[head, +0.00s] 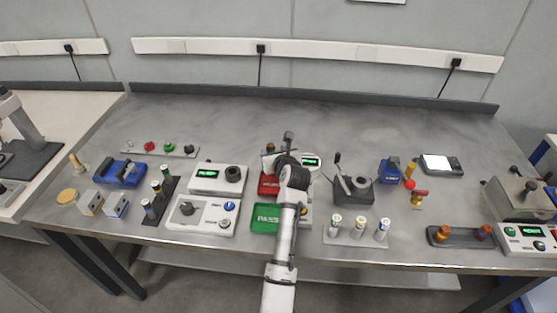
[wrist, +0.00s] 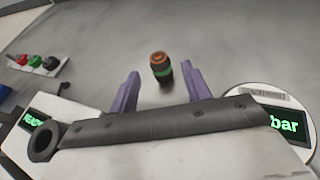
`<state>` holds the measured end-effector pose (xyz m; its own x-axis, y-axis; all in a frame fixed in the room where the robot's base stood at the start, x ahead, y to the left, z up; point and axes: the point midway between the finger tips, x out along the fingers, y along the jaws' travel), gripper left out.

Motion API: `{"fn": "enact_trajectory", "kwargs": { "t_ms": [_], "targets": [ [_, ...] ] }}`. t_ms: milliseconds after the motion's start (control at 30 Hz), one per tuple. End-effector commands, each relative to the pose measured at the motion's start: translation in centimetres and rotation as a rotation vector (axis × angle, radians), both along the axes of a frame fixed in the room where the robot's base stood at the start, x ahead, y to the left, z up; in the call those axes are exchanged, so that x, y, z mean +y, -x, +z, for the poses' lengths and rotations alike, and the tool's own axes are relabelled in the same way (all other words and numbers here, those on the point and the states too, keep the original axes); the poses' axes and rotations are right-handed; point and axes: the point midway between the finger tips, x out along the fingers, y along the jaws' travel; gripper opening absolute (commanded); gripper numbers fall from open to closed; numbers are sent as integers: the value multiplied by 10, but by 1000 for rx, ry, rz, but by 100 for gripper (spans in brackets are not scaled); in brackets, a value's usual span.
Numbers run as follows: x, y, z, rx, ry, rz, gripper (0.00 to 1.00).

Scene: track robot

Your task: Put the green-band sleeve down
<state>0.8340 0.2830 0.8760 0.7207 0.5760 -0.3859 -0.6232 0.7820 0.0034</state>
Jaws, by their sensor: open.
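The green-band sleeve (wrist: 160,67) is a short dark cylinder with a green band and an orange-brown top. In the wrist view it stands upright on the bare grey table. My gripper (wrist: 163,86) is open, its two purple fingers apart, one on each side of the sleeve's near side. Gaps show between the sleeve and both fingers. In the head view my arm covers much of this spot, and the fingers are too small to make out.
A round gauge reading "bar" (wrist: 285,112) stands close on the right. A green PASS tray (head: 264,220) and a red tray (head: 268,185) lie near my arm. A rack of colored knobs (head: 160,149) is at the back left. The table behind the sleeve is clear.

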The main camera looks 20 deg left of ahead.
Motion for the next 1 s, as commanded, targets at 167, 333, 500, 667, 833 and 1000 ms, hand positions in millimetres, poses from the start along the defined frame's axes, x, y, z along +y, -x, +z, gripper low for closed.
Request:
{"fn": "enact_trajectory", "kwargs": {
  "t_ms": [167, 333, 500, 667, 833, 1000],
  "targets": [
    [-17, 21, 9, -1, 1, -1, 48],
    [-27, 33, 17, -1, 0, -1, 48],
    [-30, 37, 19, 1, 0, 0, 48],
    [-29, 37, 22, -10, 4, 4, 48],
    [-7, 41, 69, -243, 106, 67, 48],
    [33, 68, 175, -785, 356, 138, 48]
  ]
}}
